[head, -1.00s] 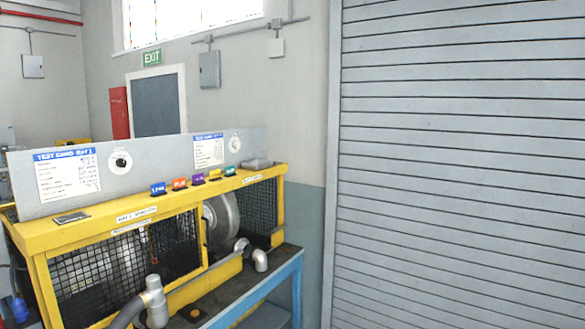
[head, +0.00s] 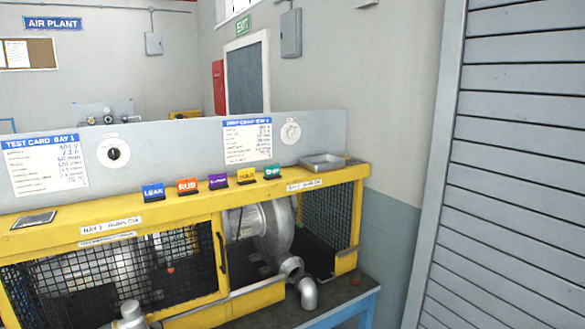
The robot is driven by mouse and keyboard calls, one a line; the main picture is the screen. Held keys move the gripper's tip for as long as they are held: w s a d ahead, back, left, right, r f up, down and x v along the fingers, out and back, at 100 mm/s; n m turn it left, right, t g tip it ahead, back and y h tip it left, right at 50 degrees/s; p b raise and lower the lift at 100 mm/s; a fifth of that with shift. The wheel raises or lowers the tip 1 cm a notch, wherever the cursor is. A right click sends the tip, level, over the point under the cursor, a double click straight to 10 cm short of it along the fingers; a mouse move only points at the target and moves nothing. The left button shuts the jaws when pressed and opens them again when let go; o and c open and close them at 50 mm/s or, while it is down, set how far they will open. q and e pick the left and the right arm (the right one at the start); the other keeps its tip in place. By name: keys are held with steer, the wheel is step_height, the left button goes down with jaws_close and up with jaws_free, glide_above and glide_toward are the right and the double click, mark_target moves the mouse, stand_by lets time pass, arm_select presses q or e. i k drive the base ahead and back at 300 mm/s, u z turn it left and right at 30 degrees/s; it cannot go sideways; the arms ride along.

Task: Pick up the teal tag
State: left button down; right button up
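The teal tag (head: 272,172) stands at the right end of a row of coloured tags on the yellow top rail of the bench. To its left are a yellow tag (head: 246,176), a purple tag (head: 218,181), an orange tag (head: 187,186) and a blue tag (head: 153,191). The blue one reads LEAK and the orange one RUB. Neither of my grippers shows in the head view.
A grey tray (head: 322,162) sits on the rail right of the teal tag. A grey panel (head: 200,150) with test cards and dials rises behind the tags. Below are mesh guards (head: 110,275), a blower (head: 272,230) and pipe elbows (head: 308,294). A grey shutter (head: 520,170) stands at right.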

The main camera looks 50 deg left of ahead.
mark_target(272, 172)
steer(key=u, duration=0.8)
steer(key=i, duration=1.15)
steer(key=u, duration=1.2)
